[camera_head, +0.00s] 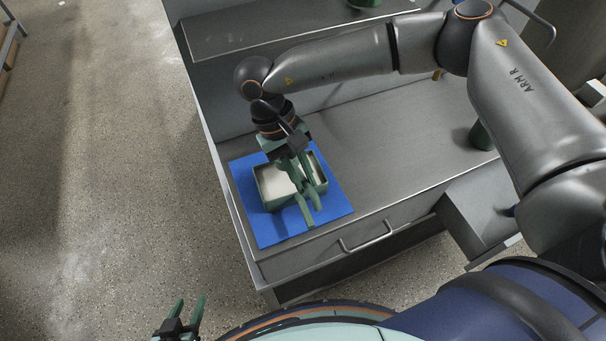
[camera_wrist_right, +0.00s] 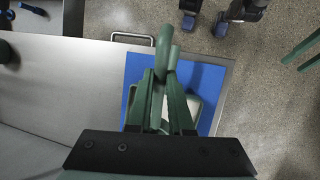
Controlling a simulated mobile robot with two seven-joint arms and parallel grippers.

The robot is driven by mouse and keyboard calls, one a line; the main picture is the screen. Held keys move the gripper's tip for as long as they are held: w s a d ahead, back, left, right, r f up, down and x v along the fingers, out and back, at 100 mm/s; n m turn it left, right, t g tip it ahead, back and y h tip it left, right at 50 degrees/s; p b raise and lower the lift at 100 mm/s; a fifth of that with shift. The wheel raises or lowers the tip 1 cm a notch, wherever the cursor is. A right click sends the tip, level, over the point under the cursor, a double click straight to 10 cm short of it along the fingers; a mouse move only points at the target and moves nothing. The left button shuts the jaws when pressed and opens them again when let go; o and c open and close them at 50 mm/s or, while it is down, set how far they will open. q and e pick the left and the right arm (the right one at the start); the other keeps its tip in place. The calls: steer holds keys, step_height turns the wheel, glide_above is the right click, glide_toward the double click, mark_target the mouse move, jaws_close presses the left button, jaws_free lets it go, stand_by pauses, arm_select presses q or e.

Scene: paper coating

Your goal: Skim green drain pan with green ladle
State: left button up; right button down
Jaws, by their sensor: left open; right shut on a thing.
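The green drain pan (camera_head: 286,203) sits on a blue mat (camera_head: 243,181) near the counter's front left corner, with a pale surface inside it. In the right wrist view the pan is mostly hidden behind my gripper. My right gripper (camera_head: 300,172) is over the pan, shut on the green ladle (camera_wrist_right: 164,48). In the right wrist view the ladle's handle stands out past the fingertips (camera_wrist_right: 162,76). The ladle's bowl is hidden, so I cannot tell whether it touches the contents. My left gripper (camera_head: 186,312) is open and empty, low over the floor, away from the counter.
The grey metal counter (camera_head: 385,150) is clear to the right of the mat, up to a dark green container (camera_head: 481,136). A raised shelf (camera_head: 270,28) runs along the back, with another green object (camera_head: 364,3) on it. A drawer handle (camera_head: 366,236) juts from the front.

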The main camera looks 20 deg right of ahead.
steer(key=shift+f, duration=0.15)
steer(key=shift+f+b, duration=1.35)
steer(key=shift+b, duration=0.25)
steer(key=shift+f+b, duration=0.8)
steer(key=shift+b, duration=0.9)
stand_by(2.5)
steer(key=shift+r, duration=0.1)
stand_by(0.8)
